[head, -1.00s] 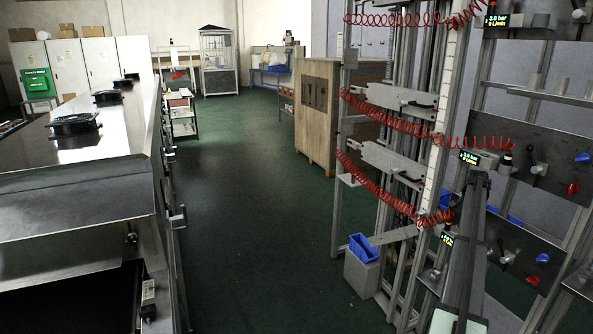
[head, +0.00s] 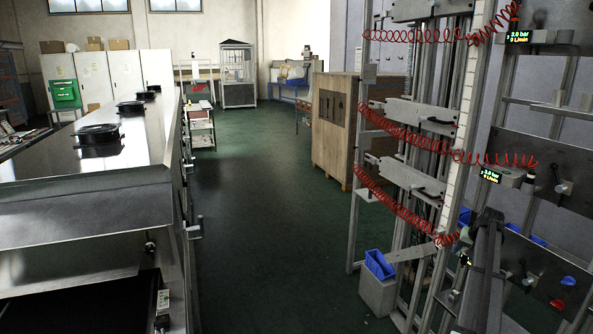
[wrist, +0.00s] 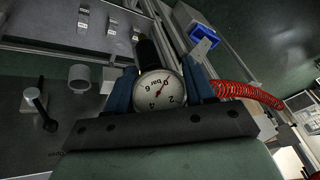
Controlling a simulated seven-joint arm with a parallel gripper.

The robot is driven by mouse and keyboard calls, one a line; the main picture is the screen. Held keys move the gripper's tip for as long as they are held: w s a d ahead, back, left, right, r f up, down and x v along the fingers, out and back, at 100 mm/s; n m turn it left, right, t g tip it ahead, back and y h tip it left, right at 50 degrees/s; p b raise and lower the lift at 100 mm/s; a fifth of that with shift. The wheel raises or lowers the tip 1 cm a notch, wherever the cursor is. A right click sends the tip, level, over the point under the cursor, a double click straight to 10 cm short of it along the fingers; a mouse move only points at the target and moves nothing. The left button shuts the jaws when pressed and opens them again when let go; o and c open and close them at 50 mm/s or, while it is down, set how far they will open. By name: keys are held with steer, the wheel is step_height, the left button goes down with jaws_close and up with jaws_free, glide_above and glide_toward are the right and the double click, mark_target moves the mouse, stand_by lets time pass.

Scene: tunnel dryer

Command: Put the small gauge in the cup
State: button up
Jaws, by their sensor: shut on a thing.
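In the wrist view the small gauge (wrist: 160,90), with a round white dial, a red needle and a dark body, sits between the two blue fingers of my gripper (wrist: 160,78). My gripper is shut on it, with the dial facing the camera. A short grey round cup-like holder (wrist: 79,74) stands out from the dark panel to the left of the gauge, apart from it. I cannot tell for sure that it is the task's cup. In the head view my dark arm reaches in at the lower right, and I cannot make out the gauge there.
A metal frame (head: 420,178) with red coiled hoses (head: 400,118) stands at the right. A blue bin (head: 379,264) is on a grey box at its foot. The long steel dryer (head: 90,195) fills the left. The green floor (head: 265,220) between them is clear.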

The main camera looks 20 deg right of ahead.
steer(key=w+a+f+n+y, duration=0.1)
steer(key=w+a, duration=0.3)
steer(key=a, duration=1.3)
steer(key=w+a+f+n+y, duration=0.1)
steer(key=w+a+n, duration=0.2)
steer(key=a, duration=1.4)
steer(key=shift+w+f+n, duration=0.3)
steer(key=shift+w+f, duration=0.1)
steer(key=shift+w, duration=0.15)
steer(key=w+a+n, duration=0.1)
steer(key=a+n, duration=0.1)
steer(key=a, duration=1)
steer(key=w+a+f+n+y, duration=0.1)
steer(key=w+a+n, duration=0.1)
steer(key=a, duration=1.1)
steer(key=w+a+n+y, duration=0.1)
steer(key=a+n, duration=0.1)
steer(key=a, duration=1)
steer(key=shift+w+a+f, duration=0.15)
steer(key=shift+w+f, duration=0.15)
steer(key=shift+a, duration=0.3)
steer(key=shift+a, duration=0.1)
